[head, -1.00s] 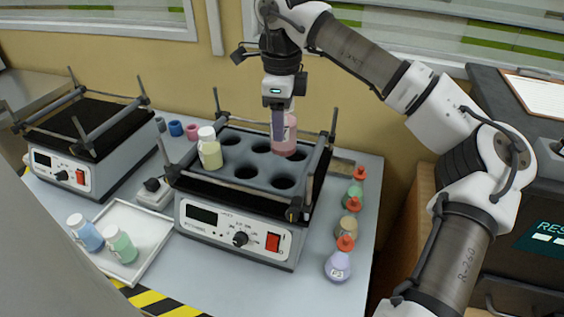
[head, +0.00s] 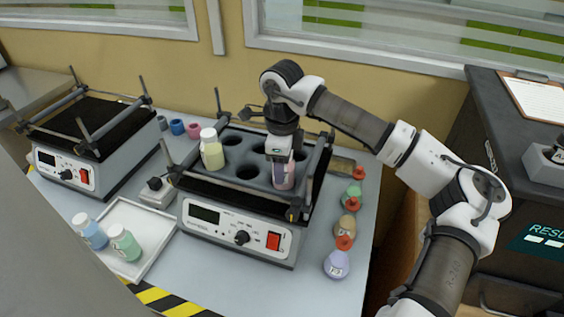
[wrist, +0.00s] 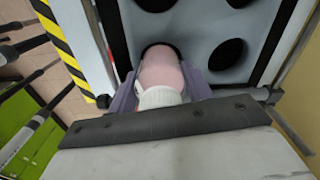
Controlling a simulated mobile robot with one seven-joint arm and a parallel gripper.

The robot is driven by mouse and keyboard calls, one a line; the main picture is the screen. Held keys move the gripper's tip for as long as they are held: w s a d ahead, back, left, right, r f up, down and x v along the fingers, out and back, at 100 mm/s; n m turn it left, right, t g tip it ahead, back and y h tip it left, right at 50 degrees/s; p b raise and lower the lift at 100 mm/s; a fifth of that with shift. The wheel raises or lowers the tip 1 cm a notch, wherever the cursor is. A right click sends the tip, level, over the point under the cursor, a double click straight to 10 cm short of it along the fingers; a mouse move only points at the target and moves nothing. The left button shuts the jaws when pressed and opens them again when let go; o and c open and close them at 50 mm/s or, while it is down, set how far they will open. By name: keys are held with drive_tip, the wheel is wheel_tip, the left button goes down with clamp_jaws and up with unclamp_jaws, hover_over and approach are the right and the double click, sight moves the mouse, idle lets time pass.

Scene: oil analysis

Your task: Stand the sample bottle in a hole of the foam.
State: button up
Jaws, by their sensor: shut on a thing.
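The sample bottle, pink with a white cap (wrist: 160,97), is between the jaws of my gripper (head: 281,165). Its pink body (head: 284,180) shows just below the jaws in the head view. The grey foam (head: 238,156) with several round holes lies on the shaker. The bottle is at the front right hole; in the wrist view its far end (wrist: 161,62) lines up with a dark hole in the foam (wrist: 197,22). Its base is hidden, so I cannot tell how deep it sits. My gripper is shut on it from above.
A yellow bottle (head: 211,150) stands in a left hole of the foam. Bars and posts frame the shaker (head: 235,233). Several small red-topped flasks (head: 337,264) line its right side. A white tray (head: 152,262) with blue and green bottles is at front left.

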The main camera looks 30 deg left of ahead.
drive_tip(key=shift+f, duration=0.1)
drive_tip(key=o, duration=0.6)
drive_tip(key=shift+f, duration=0.1)
drive_tip(key=o, duration=0.5)
wheel_tip(320, 180, up, 12)
drive_tip(key=shift+r+b, duration=0.25)
drive_tip(key=shift+b, duration=0.8)
